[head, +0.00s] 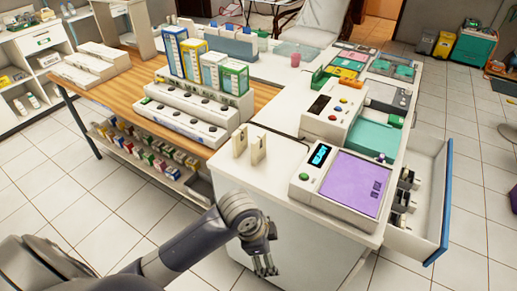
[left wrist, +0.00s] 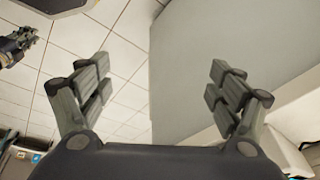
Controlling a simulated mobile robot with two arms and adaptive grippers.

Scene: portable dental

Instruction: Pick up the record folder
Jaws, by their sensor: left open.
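Several upright folder-like items with coloured edges stand in a row at the back of the bench: a blue one (head: 174,52), a yellow-edged one (head: 194,59), a pale one (head: 213,72) and a green-edged one (head: 235,78). I cannot tell which is the record folder. My left gripper (head: 265,264) hangs in front of the white counter's near side, below its top and well apart from the folders. In the left wrist view its two fingers (left wrist: 160,90) are spread, with nothing between them. A dark part that looks like my right gripper (left wrist: 16,46) shows small at the left edge.
The white counter (head: 267,185) carries a device with a purple panel (head: 356,183), another device (head: 331,107) and two small beige holders (head: 248,145). An open drawer (head: 425,205) juts out on the right. Tiled floor (head: 95,215) is clear at the left front.

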